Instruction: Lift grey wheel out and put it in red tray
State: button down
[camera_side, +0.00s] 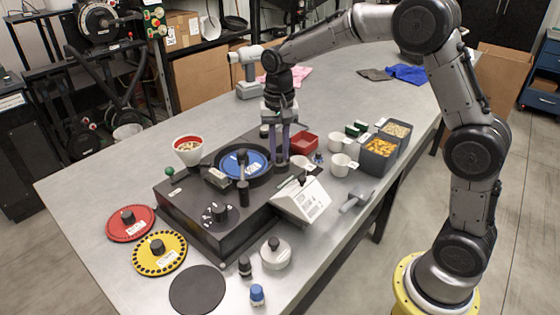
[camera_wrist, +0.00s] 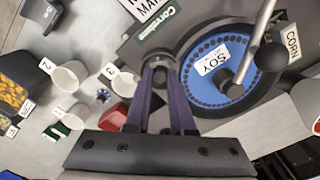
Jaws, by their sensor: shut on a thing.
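My gripper (camera_side: 283,160) points straight down at the edge of the black seed meter housing (camera_side: 190,212), beside the blue SOY disc (camera_side: 257,165). In the wrist view its two fingers (camera_wrist: 163,72) close on a small grey round part, apparently the grey wheel (camera_wrist: 164,61), at the rim of the housing. The fingers hide most of the wheel, and I cannot tell if it is clear of its seat. The red tray (camera_side: 305,145) stands on the table just right of the gripper; it also shows in the wrist view (camera_wrist: 116,116).
White cups (camera_side: 341,164) and grey bins of seed (camera_side: 379,155) stand right of the red tray. A white box (camera_side: 300,203) sits in front of the gripper. A lever with a black knob (camera_wrist: 271,57) rises over the blue disc. Red and yellow discs (camera_side: 160,252) lie at front left.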

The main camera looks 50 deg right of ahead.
aim_at(279, 155)
jog(key=shift+r, duration=0.2)
jog(key=shift+r, duration=1.3)
jog(key=shift+r, duration=1.75)
